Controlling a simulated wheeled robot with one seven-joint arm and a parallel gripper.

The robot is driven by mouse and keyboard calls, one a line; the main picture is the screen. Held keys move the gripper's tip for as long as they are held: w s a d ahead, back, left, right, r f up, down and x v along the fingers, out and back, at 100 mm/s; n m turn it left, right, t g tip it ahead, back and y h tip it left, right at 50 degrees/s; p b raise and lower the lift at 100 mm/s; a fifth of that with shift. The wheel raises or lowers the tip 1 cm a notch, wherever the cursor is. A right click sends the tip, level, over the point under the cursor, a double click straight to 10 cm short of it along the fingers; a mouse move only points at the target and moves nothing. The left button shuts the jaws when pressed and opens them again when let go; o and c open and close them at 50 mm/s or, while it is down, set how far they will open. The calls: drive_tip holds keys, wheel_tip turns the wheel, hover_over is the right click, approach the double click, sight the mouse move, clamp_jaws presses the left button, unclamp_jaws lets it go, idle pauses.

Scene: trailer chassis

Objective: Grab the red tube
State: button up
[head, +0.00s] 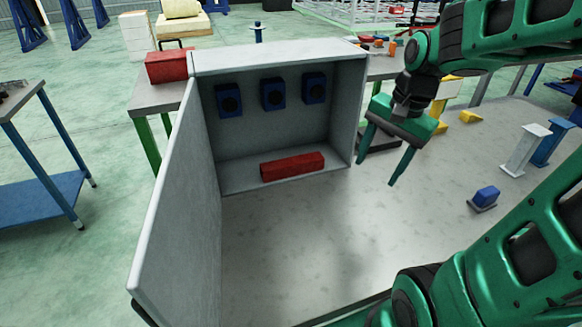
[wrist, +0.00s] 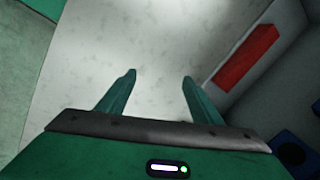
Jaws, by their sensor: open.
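The red tube (head: 292,166) is a long square-sided bar. It lies on the floor of an open grey cabinet (head: 207,66), near its front edge. It also shows in the wrist view (wrist: 246,57) at the upper right, apart from the fingers. My gripper (head: 376,168) is open and empty, fingers pointing down, to the right of the cabinet in the head view. In the wrist view my gripper (wrist: 158,75) has its two green fingers spread over the bare grey tabletop.
The cabinet door (head: 178,215) stands open on the left. Several blue units (head: 273,93) hang on the cabinet's back wall. Another red block (head: 167,66) lies outside, left of the cabinet. The tabletop (head: 300,235) before the cabinet is clear.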

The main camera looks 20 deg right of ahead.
sight(295, 162)
drive_tip(key=w+a+m+t+y, duration=0.1)
drive_tip(key=w+a+m+y, duration=0.1)
drive_tip(key=w+a+m, duration=0.45)
drive_tip(key=w+a+m+y, duration=0.1)
drive_tip(key=w+a+m, duration=0.15)
drive_tip(key=w, duration=0.65)
drive_tip(key=shift+n, duration=0.3)
drive_tip(key=x, duration=0.7)
drive_tip(key=a+x, duration=0.1)
drive_tip(key=x, duration=0.2)
clamp_jaws()
drive_tip(key=shift+r, duration=0.1)
